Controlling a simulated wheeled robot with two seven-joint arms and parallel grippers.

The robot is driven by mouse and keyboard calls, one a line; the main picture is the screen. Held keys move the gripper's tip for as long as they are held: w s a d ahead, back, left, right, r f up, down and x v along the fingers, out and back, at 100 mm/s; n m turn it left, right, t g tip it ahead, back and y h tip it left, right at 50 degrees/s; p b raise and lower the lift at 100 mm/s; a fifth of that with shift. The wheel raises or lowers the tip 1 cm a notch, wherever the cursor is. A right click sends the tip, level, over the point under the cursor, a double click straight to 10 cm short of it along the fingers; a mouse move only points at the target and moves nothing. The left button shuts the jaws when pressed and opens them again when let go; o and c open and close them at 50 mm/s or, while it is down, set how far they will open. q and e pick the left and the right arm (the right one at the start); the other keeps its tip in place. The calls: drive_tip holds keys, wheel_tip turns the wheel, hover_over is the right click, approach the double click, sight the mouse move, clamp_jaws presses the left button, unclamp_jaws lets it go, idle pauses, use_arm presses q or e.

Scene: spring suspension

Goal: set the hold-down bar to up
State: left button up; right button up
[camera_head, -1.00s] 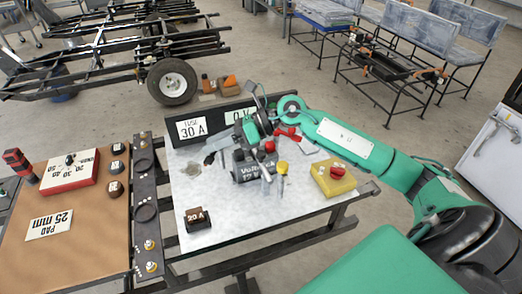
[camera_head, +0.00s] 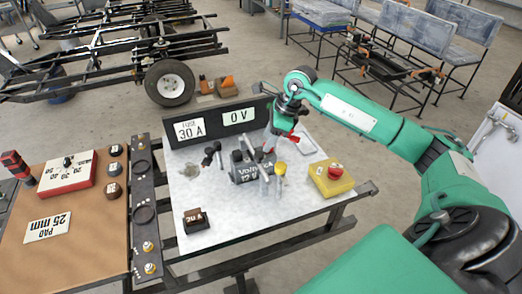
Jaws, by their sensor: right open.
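The dark grey battery (camera_head: 246,173), marked 12 V, stands on the pale tabletop. Grey bar-like parts (camera_head: 259,156) rise at its top and right side. I cannot tell which is the hold-down bar or how it is set. My right gripper (camera_head: 277,130) is open, above and behind the battery's right side, beside a red-handled part (camera_head: 290,138). It looks apart from the battery, and its fingertips are small and partly hard to make out. My left gripper is not in view.
A yellow box with a red button (camera_head: 332,177) is at right. Black clamps (camera_head: 212,152) are left of the battery. A small 20 A block (camera_head: 195,220) is at front left. A black board with 30 A and 0 V signs (camera_head: 222,121) stands behind.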

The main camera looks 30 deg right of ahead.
sight(259, 154)
drive_tip(key=x, duration=0.6)
drive_tip(key=shift+a+f, duration=0.1)
drive_tip(key=shift+f, duration=0.05)
drive_tip(key=shift+c, duration=0.2)
clamp_jaws()
